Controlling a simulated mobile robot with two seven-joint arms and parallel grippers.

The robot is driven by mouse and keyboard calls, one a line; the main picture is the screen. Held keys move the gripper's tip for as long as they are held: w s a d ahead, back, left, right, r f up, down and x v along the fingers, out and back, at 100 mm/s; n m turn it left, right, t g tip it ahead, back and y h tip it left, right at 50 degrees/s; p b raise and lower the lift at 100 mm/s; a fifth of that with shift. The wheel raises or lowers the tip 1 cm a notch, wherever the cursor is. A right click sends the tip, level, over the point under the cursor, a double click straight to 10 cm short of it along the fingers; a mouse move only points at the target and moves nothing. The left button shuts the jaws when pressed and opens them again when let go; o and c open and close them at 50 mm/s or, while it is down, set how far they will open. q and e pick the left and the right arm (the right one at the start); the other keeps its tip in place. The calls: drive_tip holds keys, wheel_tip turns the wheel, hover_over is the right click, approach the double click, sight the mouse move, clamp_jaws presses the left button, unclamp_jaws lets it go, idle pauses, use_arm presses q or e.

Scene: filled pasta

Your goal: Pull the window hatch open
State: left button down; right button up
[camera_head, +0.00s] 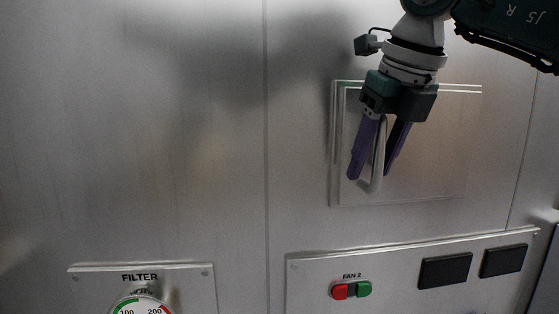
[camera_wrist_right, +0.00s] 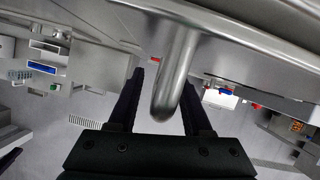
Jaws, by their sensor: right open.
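The window hatch (camera_head: 436,180) is a square clear panel set in the metal wall, right of the middle in the head view. Its handle (camera_head: 377,160) is a grey upright bar that also shows in the right wrist view (camera_wrist_right: 172,85). My right gripper (camera_head: 370,176) is in front of the hatch with its purple fingers pointing down. The fingers are open, one on each side of the handle bar. In the wrist view the handle's rounded end lies between the two dark fingers, with gaps beside it. The gripper covers the upper part of the handle. My left gripper is not in view.
Below the hatch, a panel (camera_head: 310,279) carries a red button (camera_head: 340,291), a green button (camera_head: 364,289) and two black rectangles. A FILTER panel (camera_head: 90,281) with a gauge (camera_head: 140,306) is at lower left. The wall left of the hatch is bare.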

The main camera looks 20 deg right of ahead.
clamp_jaws()
idle(1.4)
